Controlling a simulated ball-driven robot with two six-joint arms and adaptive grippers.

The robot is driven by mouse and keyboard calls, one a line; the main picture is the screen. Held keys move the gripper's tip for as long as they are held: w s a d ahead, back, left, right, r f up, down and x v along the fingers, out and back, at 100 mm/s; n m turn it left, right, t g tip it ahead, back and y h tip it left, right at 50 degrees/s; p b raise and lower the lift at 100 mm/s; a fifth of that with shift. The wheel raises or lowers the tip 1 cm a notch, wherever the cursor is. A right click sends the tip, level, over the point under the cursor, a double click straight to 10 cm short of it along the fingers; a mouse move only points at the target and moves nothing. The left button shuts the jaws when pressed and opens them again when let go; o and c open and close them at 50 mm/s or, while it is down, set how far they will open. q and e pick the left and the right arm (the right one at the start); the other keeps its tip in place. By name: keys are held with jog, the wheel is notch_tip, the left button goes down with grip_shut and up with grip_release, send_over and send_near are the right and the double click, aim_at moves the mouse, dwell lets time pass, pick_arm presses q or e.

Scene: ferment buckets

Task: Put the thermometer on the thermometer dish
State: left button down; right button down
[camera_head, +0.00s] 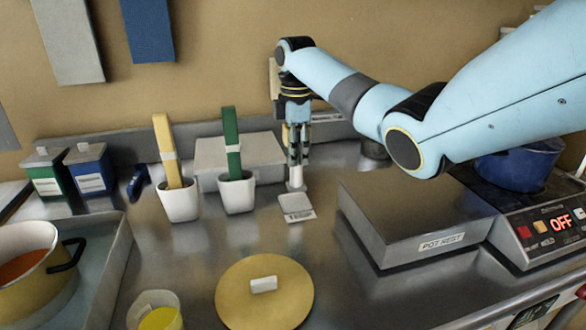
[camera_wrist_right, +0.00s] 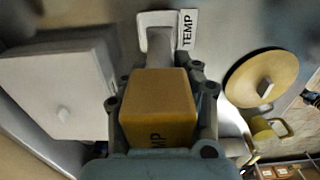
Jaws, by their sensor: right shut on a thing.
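The thermometer has an orange-yellow block body (camera_wrist_right: 158,100) with dark lettering and a pale lower part (camera_head: 296,178). My right gripper (camera_head: 296,158) is shut on it and points downward, holding it upright. The thermometer dish (camera_head: 295,203) is a small, light square plate with a label on its front side. It also shows in the right wrist view (camera_wrist_right: 150,18), beside the label TEMP. The thermometer's lower end is at the dish's back edge in the head view; I cannot tell whether they touch. My left gripper is not in view.
White cups (camera_head: 180,203) (camera_head: 237,194) with a yellow and a green upright piece stand left of the dish. A grey pot rest (camera_head: 415,215) is at right, beside a hob with a blue pot (camera_head: 518,165). A round yellow lid (camera_head: 264,300) lies in front.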

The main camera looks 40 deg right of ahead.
aim_at(294, 168)
jog(key=shift+w+f, duration=0.1)
jog(key=shift+w, duration=0.1)
jog(key=shift+f, duration=0.4)
notch_tip(294, 168, down, 3)
jog(key=shift+a+r, duration=0.1)
jog(key=shift+r, duration=0.1)
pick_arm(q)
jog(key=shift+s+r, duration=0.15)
pick_arm(e)
jog(key=shift+f, duration=0.35)
jog(key=shift+f, duration=0.1)
jog(key=c, duration=1)
grip_release()
jog(key=shift+o, duration=0.2)
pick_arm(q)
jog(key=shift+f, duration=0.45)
pick_arm(e)
notch_tip(294, 168, up, 12)
jog(key=shift+r, duration=0.15)
